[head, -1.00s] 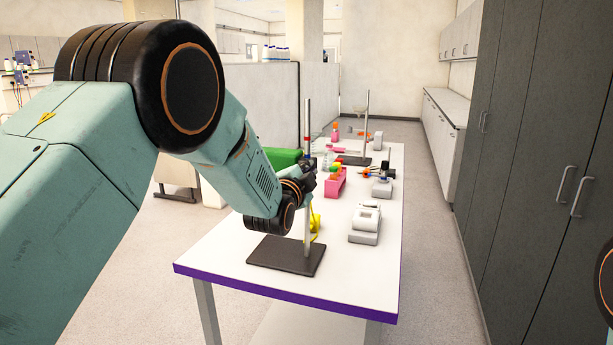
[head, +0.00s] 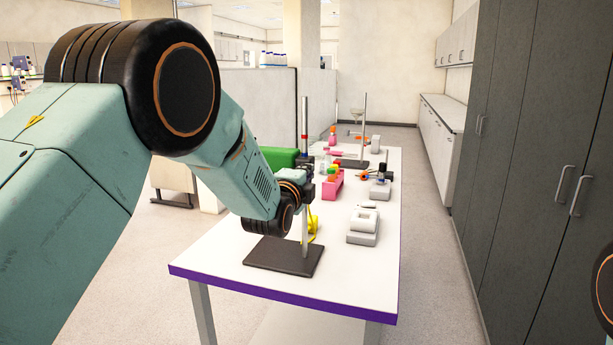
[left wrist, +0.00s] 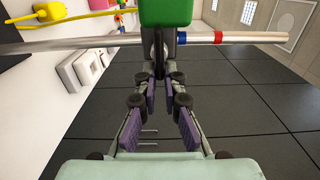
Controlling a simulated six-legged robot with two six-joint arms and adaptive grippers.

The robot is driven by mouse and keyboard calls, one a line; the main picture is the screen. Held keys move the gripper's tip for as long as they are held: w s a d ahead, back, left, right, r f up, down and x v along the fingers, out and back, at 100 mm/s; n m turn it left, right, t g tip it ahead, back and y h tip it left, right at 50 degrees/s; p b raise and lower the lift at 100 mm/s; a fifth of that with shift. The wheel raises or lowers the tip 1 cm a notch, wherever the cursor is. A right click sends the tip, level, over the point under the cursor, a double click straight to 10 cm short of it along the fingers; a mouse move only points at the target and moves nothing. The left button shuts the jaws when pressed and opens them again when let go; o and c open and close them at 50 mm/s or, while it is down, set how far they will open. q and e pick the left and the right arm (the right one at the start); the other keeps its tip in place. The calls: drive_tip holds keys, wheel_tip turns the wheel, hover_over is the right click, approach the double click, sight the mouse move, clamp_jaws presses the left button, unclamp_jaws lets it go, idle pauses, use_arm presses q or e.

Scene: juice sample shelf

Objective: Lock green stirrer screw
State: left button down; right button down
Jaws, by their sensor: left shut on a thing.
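The green stirrer (head: 279,158) shows in the head view as a green block left of the stand rod (head: 304,120). The left wrist view shows it as a green body (left wrist: 165,12) at the top, against the rod (left wrist: 90,43) with its red and blue bands. A dark screw or clamp part (left wrist: 160,48) sits at the rod below the green body. My left gripper (left wrist: 160,82) is shut on this dark part, its purple-padded fingers converging there. In the head view my left gripper (head: 304,174) is at the rod, its fingertips partly hidden. My right gripper is out of view.
The stand's dark base (head: 284,257) rests on the white table (head: 235,270). A grey-white device (head: 363,226), a pink rack (head: 332,186) and a second stand (head: 364,120) stand farther back. A yellow object (head: 312,228) is close behind the rod. Dark cabinets (head: 535,150) line the right.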

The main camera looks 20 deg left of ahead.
use_arm(q)
drive_tip(key=c, duration=1.5)
unclamp_jaws()
drive_tip(key=shift+s+r, duration=0.15)
drive_tip(key=shift+s, duration=0.1)
drive_tip(key=shift+o, duration=0.2)
drive_tip(key=shift+w, duration=0.1)
drive_tip(key=s, duration=1.2)
drive_tip(key=shift+a, duration=0.2)
drive_tip(key=shift+w, duration=0.1)
